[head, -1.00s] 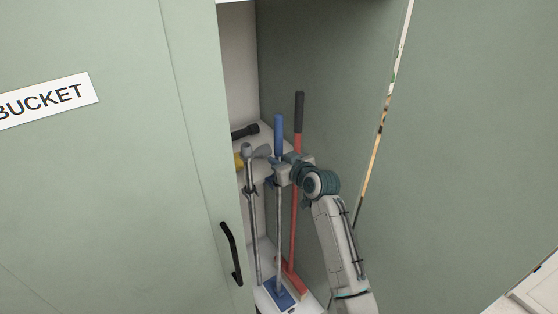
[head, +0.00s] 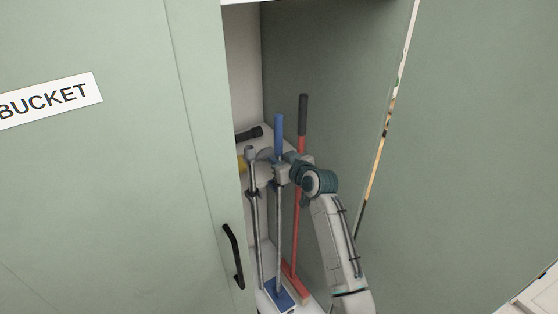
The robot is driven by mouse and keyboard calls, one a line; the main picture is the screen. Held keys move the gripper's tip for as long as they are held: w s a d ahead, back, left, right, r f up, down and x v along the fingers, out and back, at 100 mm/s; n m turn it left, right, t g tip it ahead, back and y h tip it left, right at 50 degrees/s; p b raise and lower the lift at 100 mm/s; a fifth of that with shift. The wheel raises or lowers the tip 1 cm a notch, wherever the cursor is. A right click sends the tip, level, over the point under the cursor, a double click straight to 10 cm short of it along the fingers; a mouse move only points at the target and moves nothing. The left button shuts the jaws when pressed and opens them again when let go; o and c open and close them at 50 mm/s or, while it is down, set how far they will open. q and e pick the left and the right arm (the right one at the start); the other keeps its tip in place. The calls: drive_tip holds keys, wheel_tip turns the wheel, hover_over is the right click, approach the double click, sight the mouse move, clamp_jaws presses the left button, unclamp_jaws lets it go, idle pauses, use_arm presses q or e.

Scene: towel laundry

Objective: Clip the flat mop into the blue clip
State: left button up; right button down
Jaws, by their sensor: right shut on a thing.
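The flat mop has a blue grip (head: 279,132), a thin grey pole (head: 279,235) and a flat blue head (head: 280,294). It stands nearly upright inside the open cabinet. My right gripper (head: 273,164) is shut on it just below the blue grip. The fingertips are partly hidden by the gripper's own body. I cannot make out the blue clip. My left gripper is not in view.
A red broom (head: 297,210) with a dark grip stands close to the right of the mop. A grey pole (head: 253,220) stands close to the left. A cabinet door with a black handle (head: 233,256) bounds the left side; a green panel (head: 470,150) fills the right.

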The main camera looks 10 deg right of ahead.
drive_tip(key=shift+w+a, duration=0.2)
drive_tip(key=shift+w, duration=0.4)
idle(0.7)
drive_tip(key=c, duration=1.2)
unclamp_jaws()
drive_tip(key=o, duration=0.5)
drive_tip(key=shift+s, duration=0.2)
drive_tip(key=shift+s+d+p, duration=0.25)
drive_tip(key=shift+s, duration=0.3)
drive_tip(key=shift+s+d+p, duration=0.2)
drive_tip(key=shift+s+p, duration=0.05)
drive_tip(key=shift+s, duration=0.3)
drive_tip(key=s, duration=0.1)
drive_tip(key=s+d+p, duration=0.1)
drive_tip(key=s, duration=0.1)
drive_tip(key=s+p, duration=0.1)
drive_tip(key=s, duration=0.1)
drive_tip(key=shift+d, duration=0.4)
